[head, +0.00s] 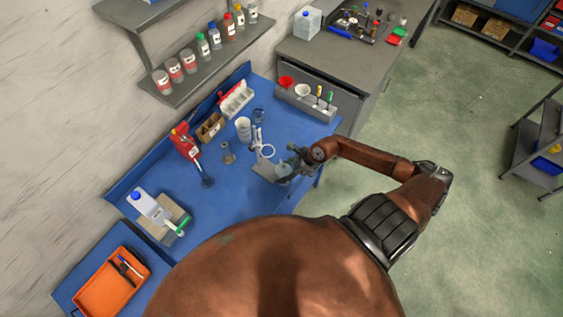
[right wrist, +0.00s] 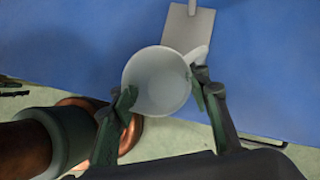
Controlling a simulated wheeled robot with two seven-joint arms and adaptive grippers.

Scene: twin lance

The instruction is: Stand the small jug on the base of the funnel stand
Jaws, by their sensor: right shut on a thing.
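The small jug (right wrist: 158,82) is pale and round, seen from above into its open mouth in the right wrist view, with its handle at the right. My right gripper (head: 288,166) is shut on it, one finger on each side. In the head view the jug (head: 282,171) is partly hidden by the gripper. The funnel stand (head: 258,138) has an upright rod and a white ring. Its flat grey base (right wrist: 187,28) lies just beyond the jug in the right wrist view, and the jug's handle overlaps its near edge there. I cannot tell the jug's height. My left gripper is not in view.
A white cup (head: 243,125) and a grey funnel-like piece (head: 228,155) stand left of the stand. A grey rack (head: 305,103) with funnels and coloured tools is behind. The blue table (head: 225,195) is clear at the front.

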